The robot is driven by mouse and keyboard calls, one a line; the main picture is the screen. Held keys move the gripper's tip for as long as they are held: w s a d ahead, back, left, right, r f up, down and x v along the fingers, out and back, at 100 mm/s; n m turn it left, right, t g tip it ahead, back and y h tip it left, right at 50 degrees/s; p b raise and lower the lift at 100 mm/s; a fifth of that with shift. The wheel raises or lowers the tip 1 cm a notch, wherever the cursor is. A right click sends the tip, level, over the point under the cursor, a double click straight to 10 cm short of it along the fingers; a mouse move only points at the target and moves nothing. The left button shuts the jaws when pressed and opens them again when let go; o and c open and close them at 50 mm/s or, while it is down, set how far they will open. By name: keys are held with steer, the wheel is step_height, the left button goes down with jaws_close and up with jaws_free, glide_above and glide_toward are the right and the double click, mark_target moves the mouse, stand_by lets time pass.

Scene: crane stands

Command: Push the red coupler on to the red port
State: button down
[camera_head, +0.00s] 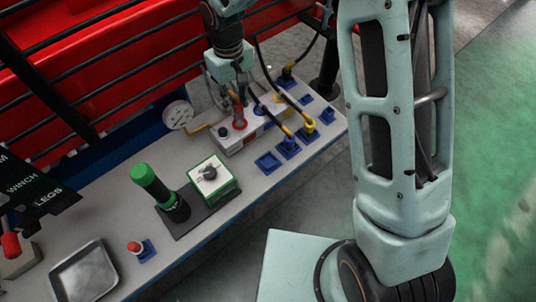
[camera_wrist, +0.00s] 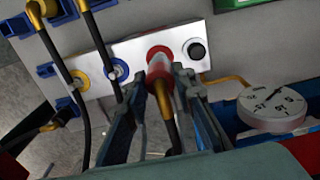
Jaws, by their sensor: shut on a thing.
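My gripper (camera_head: 238,99) is shut on the red coupler (camera_head: 239,111), above the pale port block (camera_head: 226,146) on the bench. In the wrist view the coupler (camera_wrist: 158,67) sits between the two fingers (camera_wrist: 167,82), with a yellow sleeve and dark hose running back from it. The red port (camera_head: 240,125) shows as a red ring right at the coupler's end. In the wrist view the coupler covers most of the port. The coupler looks lined up with the port; I cannot tell whether they touch or how far it is on.
Dark hoses with yellow ends (camera_head: 309,127) rise close by. A round gauge (camera_wrist: 271,106) stands beside the block. A green-handled lever (camera_head: 154,183) is farther left.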

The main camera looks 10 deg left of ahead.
steer(key=shift+f+b, duration=1.1)
steer(key=shift+f, duration=0.4)
steer(key=c, duration=1.5)
jaws_free()
steer(key=shift+c, duration=0.2)
steer(key=shift+r, duration=0.15)
steer(key=shift+r+p, duration=1.75)
steer(key=shift+r, duration=0.75)
